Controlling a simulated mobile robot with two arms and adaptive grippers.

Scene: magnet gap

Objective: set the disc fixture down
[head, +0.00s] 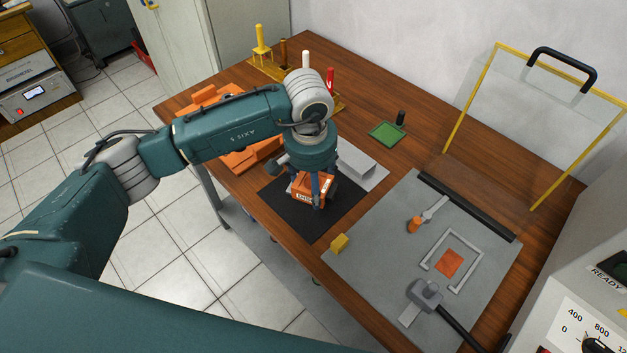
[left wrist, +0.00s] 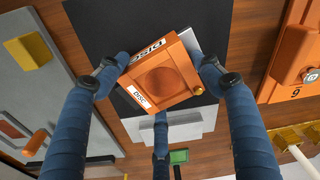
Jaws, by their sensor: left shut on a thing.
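The disc fixture (head: 306,187) is an orange block with white labels, one reading DISC. In the left wrist view the disc fixture (left wrist: 160,78) shows a round recess and a small brass knob. My left gripper (head: 316,192) is shut on it, with blue fingers (left wrist: 166,75) on either side. The fixture is over the black mat (head: 322,219); I cannot tell whether it touches the mat. My right gripper is not in view.
A grey plate (head: 380,255) with a yellow block (head: 339,243), an orange-ended lever and a grey clamp lies to the right. Orange parts (head: 255,155) lie behind my left arm. A green tray (head: 387,131) and a clear yellow-edged guard (head: 530,110) stand farther back.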

